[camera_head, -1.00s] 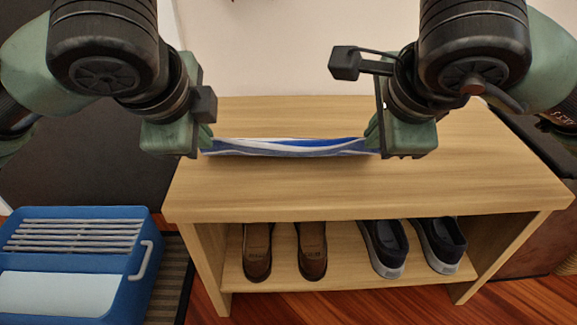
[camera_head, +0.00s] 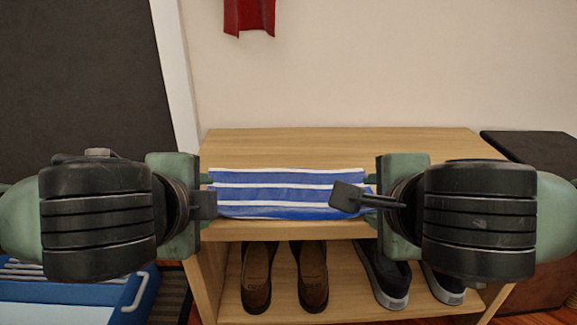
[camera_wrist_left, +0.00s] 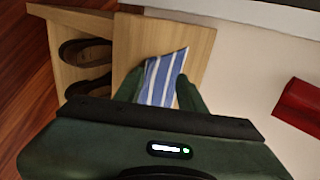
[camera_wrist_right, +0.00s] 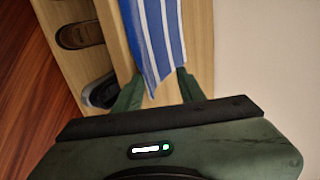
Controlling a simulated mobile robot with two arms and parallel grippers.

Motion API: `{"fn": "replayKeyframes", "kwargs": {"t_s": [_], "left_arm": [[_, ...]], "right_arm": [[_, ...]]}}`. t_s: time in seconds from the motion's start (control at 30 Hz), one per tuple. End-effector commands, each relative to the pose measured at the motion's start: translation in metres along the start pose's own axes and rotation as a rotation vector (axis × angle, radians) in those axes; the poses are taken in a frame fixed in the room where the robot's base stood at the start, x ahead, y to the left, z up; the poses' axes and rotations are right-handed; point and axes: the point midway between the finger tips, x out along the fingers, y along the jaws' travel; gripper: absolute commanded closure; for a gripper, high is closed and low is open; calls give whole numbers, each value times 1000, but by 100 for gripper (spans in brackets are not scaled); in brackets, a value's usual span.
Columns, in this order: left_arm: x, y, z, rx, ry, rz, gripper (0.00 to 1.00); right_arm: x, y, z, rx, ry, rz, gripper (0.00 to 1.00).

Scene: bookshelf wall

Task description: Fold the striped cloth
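The blue and white striped cloth (camera_head: 285,188) shows as a narrow strip between my two grippers, over the front part of the wooden bench top (camera_head: 330,145). Its ends reach the grippers. My left gripper (camera_head: 207,195) points inward at the cloth's left end. In the left wrist view its fingers stand apart with the cloth (camera_wrist_left: 163,80) between them. My right gripper (camera_head: 371,195) points inward at the other end. In the right wrist view its fingers are also apart, with the cloth's tapered end (camera_wrist_right: 157,45) between them. I cannot tell whether the cloth rests on the bench.
Brown shoes (camera_head: 313,275) and dark shoes (camera_head: 385,275) stand on the shelf below. A blue crate (camera_head: 75,312) is at lower left. A red item (camera_head: 249,18) hangs on the wall. A dark box (camera_head: 535,150) stands right. The bench top behind the cloth is clear.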

Motion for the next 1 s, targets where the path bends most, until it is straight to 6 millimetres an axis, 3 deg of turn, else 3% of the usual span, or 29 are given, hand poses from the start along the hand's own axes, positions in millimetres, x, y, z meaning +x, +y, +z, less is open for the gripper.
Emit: {"fn": "replayKeyframes", "kwargs": {"t_s": [0.37, 0.53, 1.0], "left_arm": [[-8, -6, -1, 0, 3, -3, 60], [-32, -21, 0, 0, 0, -7, 60], [-98, -38, -1, 1, 0, -2, 60]], "right_arm": [[-8, -6, 1, 0, -2, -2, 60], [-32, -21, 0, 0, -1, -5, 60], [-98, -38, 0, 0, 0, -2, 60]]}}
